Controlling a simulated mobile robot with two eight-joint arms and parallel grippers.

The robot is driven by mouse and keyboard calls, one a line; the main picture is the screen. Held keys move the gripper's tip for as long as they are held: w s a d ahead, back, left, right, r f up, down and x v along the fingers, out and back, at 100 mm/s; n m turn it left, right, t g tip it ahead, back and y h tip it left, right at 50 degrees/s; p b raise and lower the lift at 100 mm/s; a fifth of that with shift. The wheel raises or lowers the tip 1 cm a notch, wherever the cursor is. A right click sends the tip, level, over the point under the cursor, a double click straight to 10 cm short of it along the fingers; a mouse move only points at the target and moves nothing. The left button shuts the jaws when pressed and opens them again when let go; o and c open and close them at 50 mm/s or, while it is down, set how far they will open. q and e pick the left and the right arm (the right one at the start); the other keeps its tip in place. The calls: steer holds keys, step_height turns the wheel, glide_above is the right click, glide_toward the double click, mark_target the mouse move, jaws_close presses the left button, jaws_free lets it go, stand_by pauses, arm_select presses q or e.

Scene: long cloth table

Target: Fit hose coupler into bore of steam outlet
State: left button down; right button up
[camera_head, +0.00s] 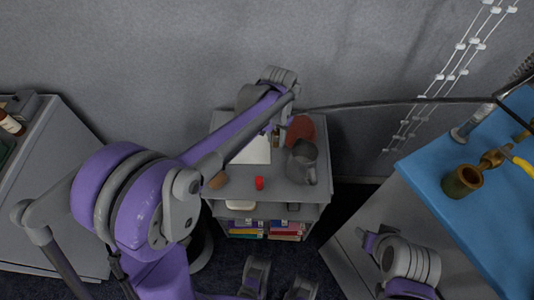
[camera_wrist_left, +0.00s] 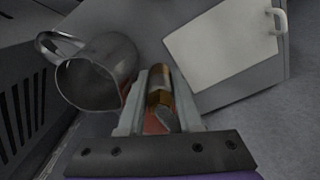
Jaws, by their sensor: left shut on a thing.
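My left gripper (camera_head: 274,133) reaches over the small grey cabinet by the wall. In the left wrist view its two fingers (camera_wrist_left: 160,98) are shut on a short brass and copper-coloured cylinder, which looks like the hose coupler (camera_wrist_left: 159,90). Its lower end is partly hidden by the fingers. A dark hose (camera_head: 400,103) runs from near my left wrist to the right edge. On the blue table top at right lies a brass fitting with an open round bore, likely the steam outlet (camera_head: 462,181), well apart from the coupler.
A metal jug (camera_head: 303,163) stands on the cabinet (camera_head: 284,194) beside the gripper; it also shows in the wrist view (camera_wrist_left: 96,80). A white board (camera_wrist_left: 222,45), a red round thing (camera_head: 301,130), a small red can (camera_head: 259,183) and a brown cup (camera_head: 218,180) are close by.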

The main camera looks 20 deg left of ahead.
arm_select(q)
glide_above(276, 160)
step_height(276, 160, down, 5)
steer(key=shift+f, duration=0.1)
steer(key=shift+f+b, duration=0.35)
steer(key=shift+f, duration=1.75)
steer(key=shift+a+f, duration=0.1)
steer(key=shift+f, duration=0.05)
steer(key=c, duration=0.6)
jaws_free()
